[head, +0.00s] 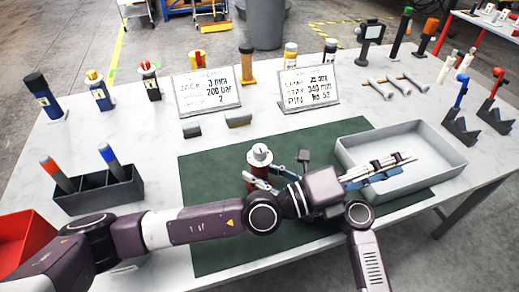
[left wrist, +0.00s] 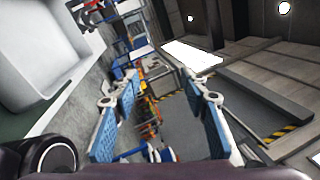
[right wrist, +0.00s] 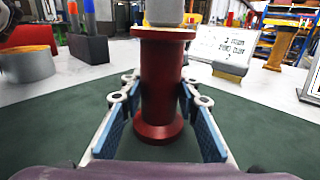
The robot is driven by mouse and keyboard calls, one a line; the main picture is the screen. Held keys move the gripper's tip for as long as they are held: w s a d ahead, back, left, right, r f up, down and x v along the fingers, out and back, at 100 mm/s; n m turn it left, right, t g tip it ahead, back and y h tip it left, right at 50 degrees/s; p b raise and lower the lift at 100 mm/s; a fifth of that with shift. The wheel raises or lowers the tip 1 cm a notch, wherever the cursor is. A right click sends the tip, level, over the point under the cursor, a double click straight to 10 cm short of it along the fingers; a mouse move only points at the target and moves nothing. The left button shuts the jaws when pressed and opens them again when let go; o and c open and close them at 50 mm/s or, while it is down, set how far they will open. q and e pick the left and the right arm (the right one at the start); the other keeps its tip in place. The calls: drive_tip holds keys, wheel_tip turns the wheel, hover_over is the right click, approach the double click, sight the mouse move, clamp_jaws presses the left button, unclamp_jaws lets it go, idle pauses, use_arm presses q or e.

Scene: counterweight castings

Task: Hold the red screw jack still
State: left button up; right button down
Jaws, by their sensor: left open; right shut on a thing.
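The red screw jack (head: 260,161), with a pale grey top, stands upright on the green mat (head: 212,205). In the right wrist view its red flanged body (right wrist: 160,85) stands between the blue finger pads. My right gripper (head: 263,181) is shut on the jack, partly hidden behind my arms in the head view. My left gripper (head: 383,168) is open and empty above the grey tray (head: 448,165). Its spread fingers show in the left wrist view (left wrist: 160,85) with nothing between them.
A dark holder (head: 98,192) with red and blue-topped tools stands at left, beside a red bin (head: 22,243). Two sign boards (head: 208,92) stand behind the mat. Several pins (head: 395,84) and dark V-blocks (head: 460,130) lie at right.

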use_arm(q)
drive_tip(key=s+a+r+n+t+y, duration=0.1)
drive_tip(key=s+a+r+n+t, duration=0.1)
drive_tip(key=a+n+t, duration=0.5)
drive_tip(key=s+a+r+n+t+y, duration=0.1)
drive_tip(key=a+r+n+t, duration=0.2)
drive_tip(key=n, duration=0.8)
drive_tip(key=n+t+y, duration=0.3)
drive_tip(key=n+y, duration=1.4)
drive_tip(key=n, duration=0.2)
approach(259, 156)
drive_tip(key=w, duration=1.1)
drive_tip(key=shift+w+d+r, duration=0.1)
drive_tip(key=shift+w+d, duration=0.15)
drive_tip(key=shift+w, duration=0.05)
clamp_jaws()
